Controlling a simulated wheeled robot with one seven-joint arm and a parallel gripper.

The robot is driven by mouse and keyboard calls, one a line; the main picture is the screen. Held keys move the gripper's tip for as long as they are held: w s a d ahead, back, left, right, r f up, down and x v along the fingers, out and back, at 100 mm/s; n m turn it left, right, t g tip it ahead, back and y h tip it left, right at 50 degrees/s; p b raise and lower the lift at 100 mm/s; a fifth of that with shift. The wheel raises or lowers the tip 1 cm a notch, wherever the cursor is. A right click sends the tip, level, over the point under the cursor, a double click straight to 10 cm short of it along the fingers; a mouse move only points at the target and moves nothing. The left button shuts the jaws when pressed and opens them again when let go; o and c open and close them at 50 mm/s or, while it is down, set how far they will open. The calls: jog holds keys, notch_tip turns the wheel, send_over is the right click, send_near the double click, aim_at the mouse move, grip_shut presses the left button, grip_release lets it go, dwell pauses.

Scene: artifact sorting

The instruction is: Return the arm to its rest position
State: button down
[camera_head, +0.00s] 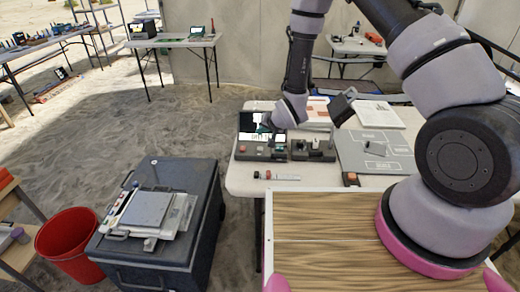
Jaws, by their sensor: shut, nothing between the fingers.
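My arm rises from its pink-ringed base at the right and bends over the top of the picture. Its wrist comes down over the far white table (240,184). My gripper (266,127) is small and partly hidden at the end of the wrist, in front of a dark device with a screen (249,125). It is shut and holds nothing. I cannot tell whether it touches the device.
Small dark devices (313,150), a grey marked board (378,153) and a tilted dark box (342,106) are near the wrist. A dark wheeled bin (180,258) bears a flat scale-like device (148,212). A red bucket (68,245) stands left.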

jog(key=shift+r, duration=0.1)
jog(key=d+r+h, duration=0.1)
jog(key=d+r, duration=0.4)
jog(key=r, duration=0.5)
jog(key=d+r+m+h, duration=0.1)
jog(key=d+r, duration=0.5)
jog(key=r, duration=0.4)
jog(key=d+r+h, duration=0.1)
jog(key=d+r, duration=0.4)
jog(key=r, duration=0.5)
jog(key=s+d+r, duration=0.7)
jog(key=s+r, duration=0.3)
jog(key=s+d+r, duration=0.1)
jog(key=s+r, duration=0.1)
jog(key=s, duration=0.6)
jog(key=s+d+r, duration=0.2)
jog(key=s+r, duration=0.1)
jog(key=s, duration=0.5)
jog(key=shift+d+m, duration=0.3)
jog(key=shift+m, duration=0.1)
